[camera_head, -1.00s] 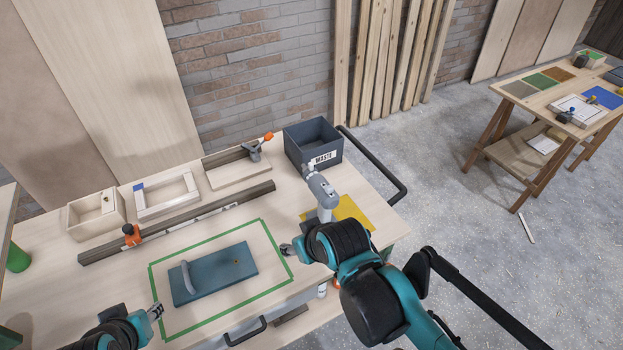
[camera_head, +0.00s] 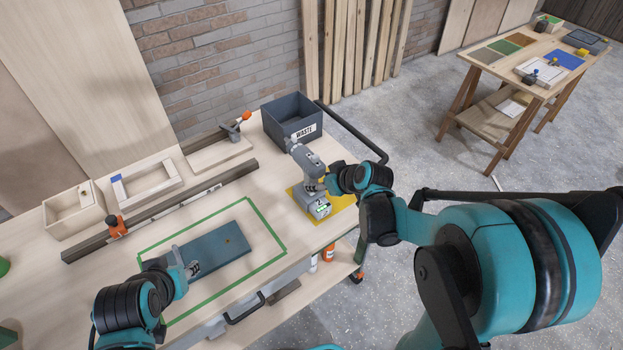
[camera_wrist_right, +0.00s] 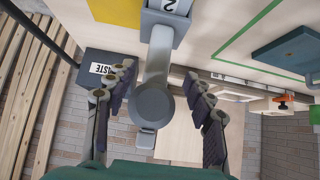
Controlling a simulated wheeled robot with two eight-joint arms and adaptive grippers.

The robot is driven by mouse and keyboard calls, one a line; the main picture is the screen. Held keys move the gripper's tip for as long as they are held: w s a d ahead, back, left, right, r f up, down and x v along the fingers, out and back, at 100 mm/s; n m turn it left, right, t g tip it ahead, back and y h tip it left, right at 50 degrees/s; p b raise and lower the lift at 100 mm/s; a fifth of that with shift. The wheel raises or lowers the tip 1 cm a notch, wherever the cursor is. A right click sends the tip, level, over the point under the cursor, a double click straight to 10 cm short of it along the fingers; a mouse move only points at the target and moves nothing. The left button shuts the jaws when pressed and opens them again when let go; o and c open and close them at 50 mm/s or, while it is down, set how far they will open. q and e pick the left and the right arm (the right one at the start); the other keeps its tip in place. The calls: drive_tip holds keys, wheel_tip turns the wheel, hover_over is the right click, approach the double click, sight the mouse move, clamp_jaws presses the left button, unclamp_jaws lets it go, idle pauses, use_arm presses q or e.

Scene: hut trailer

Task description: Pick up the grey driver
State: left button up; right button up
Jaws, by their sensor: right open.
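The grey driver (camera_head: 308,168) stands upright on its battery base on a yellow mat (camera_head: 341,203) at the right end of the workbench. My right gripper (camera_head: 328,178) is at the driver's handle, coming from the right. In the right wrist view the driver (camera_wrist_right: 154,102) lies between the two spread fingers of the right gripper (camera_wrist_right: 158,112), with space on both sides. My left gripper (camera_head: 190,270) is over the left end of the blue-grey board (camera_head: 222,252), close to its handle; its fingers are too small to read.
A dark waste bin (camera_head: 292,118) stands behind the driver. A black rail (camera_head: 352,132) runs along the bench's right end. Green tape (camera_head: 268,222) frames the board. A long dark bar with an orange clamp (camera_head: 117,228) and wooden trays lie at the back left.

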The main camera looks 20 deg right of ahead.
drive_tip(key=b+x, duration=0.3)
drive_tip(key=x, duration=0.4)
drive_tip(key=shift+w+d, duration=0.1)
drive_tip(key=shift+w, duration=0.2)
drive_tip(key=shift+r, duration=0.1)
clamp_jaws()
